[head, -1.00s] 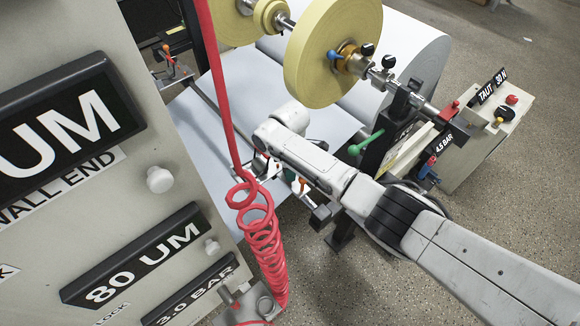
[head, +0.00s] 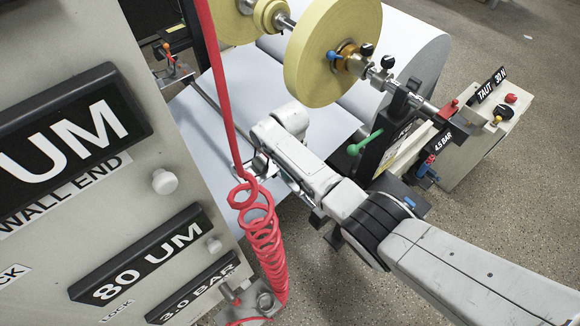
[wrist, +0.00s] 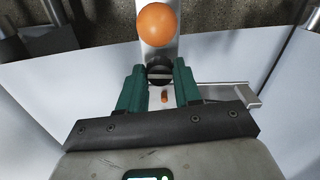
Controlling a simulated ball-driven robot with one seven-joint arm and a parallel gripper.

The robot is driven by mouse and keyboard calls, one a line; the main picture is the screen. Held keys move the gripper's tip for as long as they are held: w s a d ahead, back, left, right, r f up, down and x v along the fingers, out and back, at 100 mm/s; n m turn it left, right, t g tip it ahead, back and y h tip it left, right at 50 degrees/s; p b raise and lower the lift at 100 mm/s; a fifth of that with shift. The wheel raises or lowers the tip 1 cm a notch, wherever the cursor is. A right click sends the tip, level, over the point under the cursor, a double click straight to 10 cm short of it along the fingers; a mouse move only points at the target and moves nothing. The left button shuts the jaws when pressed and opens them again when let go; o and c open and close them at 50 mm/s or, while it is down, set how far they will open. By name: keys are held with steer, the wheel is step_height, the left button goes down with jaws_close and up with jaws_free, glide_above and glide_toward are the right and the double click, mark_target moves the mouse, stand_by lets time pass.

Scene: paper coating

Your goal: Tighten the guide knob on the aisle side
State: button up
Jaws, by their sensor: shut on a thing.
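In the wrist view my gripper (wrist: 160,72) has its two green fingers on either side of a dark round knob (wrist: 159,70) with a pale bar across its face. The fingers are closed on this guide knob. An orange ball (wrist: 157,24) sits on the metal strip just beyond it, and a small orange piece (wrist: 165,96) shows between the fingers. In the head view my arm covers the gripper and the knob. Another guide with an orange tip (head: 166,46) stands at the far end of the bar, near the wall-end panel.
A coiled red hose (head: 265,235) hangs left of my arm. The white web (head: 215,125) runs beneath it. A green-knobbed lever (head: 353,149), a yellow roll (head: 333,50) and the tension box (head: 487,130) are nearby. The labelled panel (head: 110,210) fills the left.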

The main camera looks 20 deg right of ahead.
steer(key=shift+m, duration=0.4)
steer(key=o, duration=0.8)
steer(key=shift+c, duration=0.2)
steer(key=shift+r, duration=0.1)
step_height(320, 180, up, 11)
steer(key=p, duration=0.1)
steer(key=shift+f+p, duration=0.2)
steer(key=shift+p, duration=0.15)
